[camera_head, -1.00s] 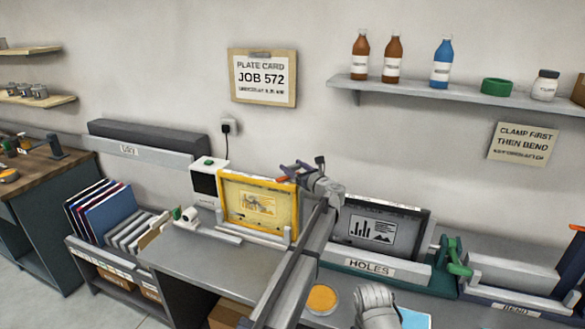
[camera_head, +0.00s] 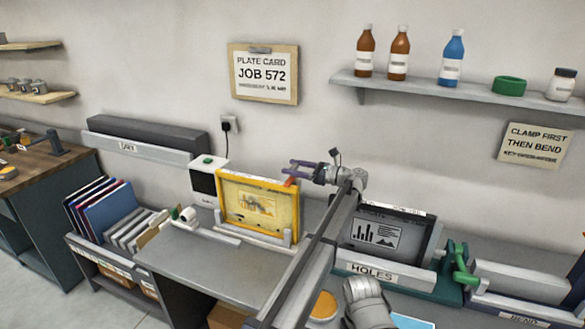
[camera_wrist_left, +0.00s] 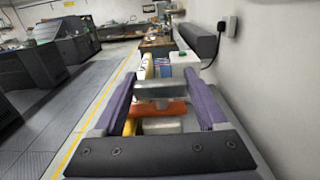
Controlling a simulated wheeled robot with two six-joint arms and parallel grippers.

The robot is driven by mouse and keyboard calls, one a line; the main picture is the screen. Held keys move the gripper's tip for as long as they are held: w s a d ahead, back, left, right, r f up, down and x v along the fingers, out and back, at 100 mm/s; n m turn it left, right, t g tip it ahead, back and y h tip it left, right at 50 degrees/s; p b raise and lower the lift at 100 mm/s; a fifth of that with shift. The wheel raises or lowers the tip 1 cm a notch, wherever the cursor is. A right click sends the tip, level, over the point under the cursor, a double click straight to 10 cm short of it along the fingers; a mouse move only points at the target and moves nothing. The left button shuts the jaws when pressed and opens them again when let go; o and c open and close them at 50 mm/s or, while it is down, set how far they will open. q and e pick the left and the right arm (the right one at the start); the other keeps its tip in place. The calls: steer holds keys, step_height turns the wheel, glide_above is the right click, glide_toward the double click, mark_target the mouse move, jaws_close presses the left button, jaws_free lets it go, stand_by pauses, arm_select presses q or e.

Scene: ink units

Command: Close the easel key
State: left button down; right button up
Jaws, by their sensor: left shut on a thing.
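The easel is a yellow frame (camera_head: 231,184) with a yellowish sheet (camera_head: 257,205), upright in a grey stand on the bench in the head view. An orange-red key (camera_head: 291,182) shows at its upper right corner. My left gripper (camera_head: 292,172) is at that corner with its purple fingers pointing left. In the left wrist view the orange key (camera_wrist_left: 158,109) lies between the two purple fingers of the left gripper (camera_wrist_left: 163,95), with a grey metal piece (camera_wrist_left: 158,90) just beyond it. The gripper is shut on the key.
A white device (camera_head: 204,180) stands behind the easel at left. A dark framed plate (camera_head: 410,228) stands behind the HOLES rail (camera_head: 371,271) on the right. A green clamp (camera_head: 462,262) is further right. The bench in front of the easel (camera_head: 200,262) is clear.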

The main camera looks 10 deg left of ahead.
stand_by(0.4)
arm_select(q)
jaws_free()
steer(key=shift+d, duration=0.1)
steer(key=s+d, duration=0.1)
steer(key=d, duration=0.6)
steer(key=shift+d, duration=0.25)
steer(key=shift+s, duration=0.1)
